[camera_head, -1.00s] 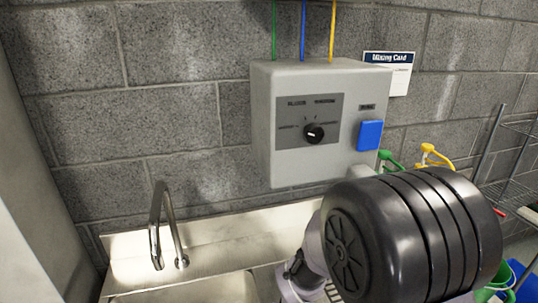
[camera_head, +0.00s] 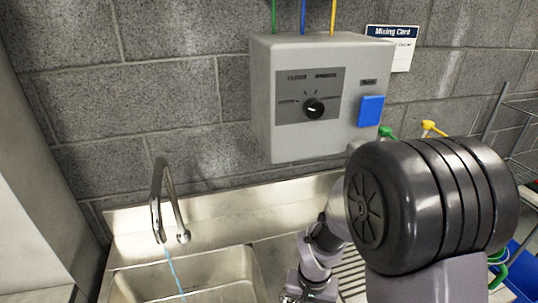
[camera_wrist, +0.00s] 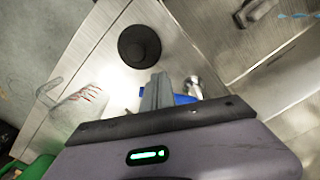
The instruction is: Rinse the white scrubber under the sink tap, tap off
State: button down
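The sink tap (camera_head: 160,205) is a curved steel spout at the left. A thin blue stream (camera_head: 174,272) runs from it into the steel sink basin (camera_head: 225,265). In the wrist view, the spout (camera_wrist: 257,12) is at the upper right with the stream (camera_wrist: 298,16) beside it. My gripper (camera_wrist: 157,90) shows narrow grey fingers close together, with nothing visible between them. A blue part (camera_wrist: 184,99) and a silver fitting (camera_wrist: 194,86) are just behind the fingers; whether they touch is unclear. I cannot see the white scrubber in either view.
A grey control box (camera_head: 315,140) with a black knob and blue button hangs above the sink. A ribbed drainboard (camera_head: 350,270) lies right of the basin. Wire shelving (camera_head: 515,125) stands far right. A black disc (camera_wrist: 138,46) is near my fingers.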

jog(key=shift+w+d, duration=0.65)
jog(key=shift+d, duration=0.15)
jog(key=shift+w+d, duration=0.55)
jog(key=shift+w, duration=0.2)
jog(key=s+a+r+t, duration=0.1)
jog(key=s+r, duration=0.1)
jog(key=r, duration=0.5)
jog(key=s+r+t, duration=0.1)
jog(key=s+r, duration=0.2)
jog(key=r, duration=0.4)
jog(key=s+a+r+m+t+y+b, duration=0.1)
jog(key=s+r+t+y+b, duration=0.1)
jog(key=s+r, duration=0.5)
jog(key=s+t+b, duration=0.1)
jog(key=s, duration=0.2)
jog(key=shift+s+r+m+t, duration=0.15)
jog(key=shift+r+m+t, duration=0.15)
jog(key=shift+t, duration=0.1)
